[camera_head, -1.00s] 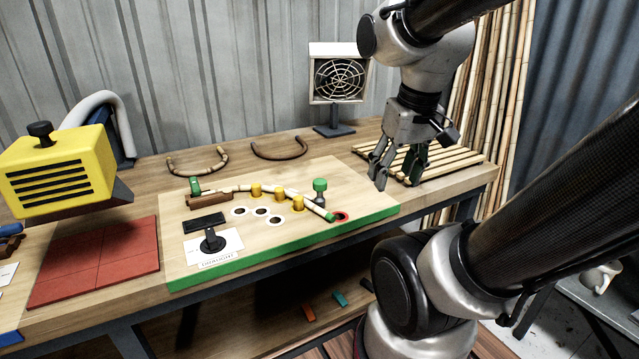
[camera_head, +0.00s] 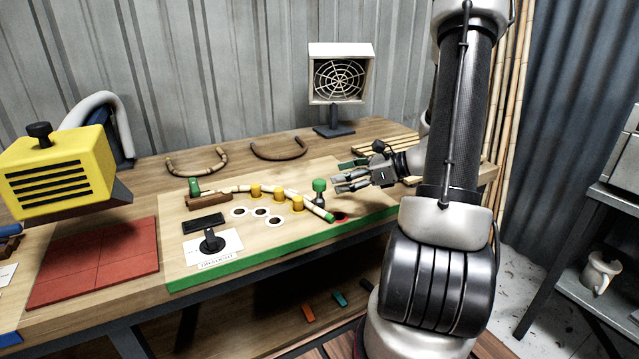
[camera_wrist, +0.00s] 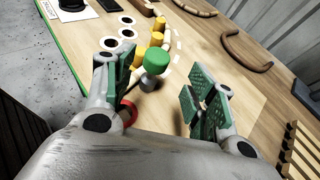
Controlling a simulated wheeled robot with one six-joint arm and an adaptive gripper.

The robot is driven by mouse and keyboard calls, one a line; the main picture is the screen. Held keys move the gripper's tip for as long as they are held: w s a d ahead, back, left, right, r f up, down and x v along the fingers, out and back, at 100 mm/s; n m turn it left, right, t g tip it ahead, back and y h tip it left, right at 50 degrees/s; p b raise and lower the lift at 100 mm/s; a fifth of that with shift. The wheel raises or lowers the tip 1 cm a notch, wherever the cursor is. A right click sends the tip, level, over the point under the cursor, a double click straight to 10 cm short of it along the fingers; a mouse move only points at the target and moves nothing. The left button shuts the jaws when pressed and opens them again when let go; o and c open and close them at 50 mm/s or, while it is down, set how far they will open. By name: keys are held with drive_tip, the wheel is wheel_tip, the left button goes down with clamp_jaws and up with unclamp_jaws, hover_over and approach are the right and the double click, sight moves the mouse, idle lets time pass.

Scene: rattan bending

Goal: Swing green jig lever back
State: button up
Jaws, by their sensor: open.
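The jig board (camera_head: 175,236) has a green front edge and lies on the wooden bench. A green-topped knob (camera_head: 319,186) on a grey post stands near its right end, close to a red ring (camera_head: 340,217). A pale rattan strip (camera_head: 290,195) with a green right tip curves past several yellow pegs (camera_head: 297,203). A small green clamp handle (camera_head: 195,187) stands at its left end. My gripper (camera_head: 345,176) is open and level, just right of the knob. In the wrist view the green knob (camera_wrist: 157,60) shows ahead between my open fingers (camera_wrist: 160,95), with nothing between the pads.
A yellow heater-like box (camera_head: 60,170) and a red mat (camera_head: 95,262) are at the left. A slatted rack (camera_head: 385,142) is behind my arm.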

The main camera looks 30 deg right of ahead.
sight(322, 181)
drive_tip(key=x, duration=0.7)
drive_tip(key=shift+w+a+f, duration=0.1)
drive_tip(key=shift+w+a, duration=0.1)
drive_tip(key=shift+a, duration=0.2)
clamp_jaws()
drive_tip(key=shift+w, duration=0.1)
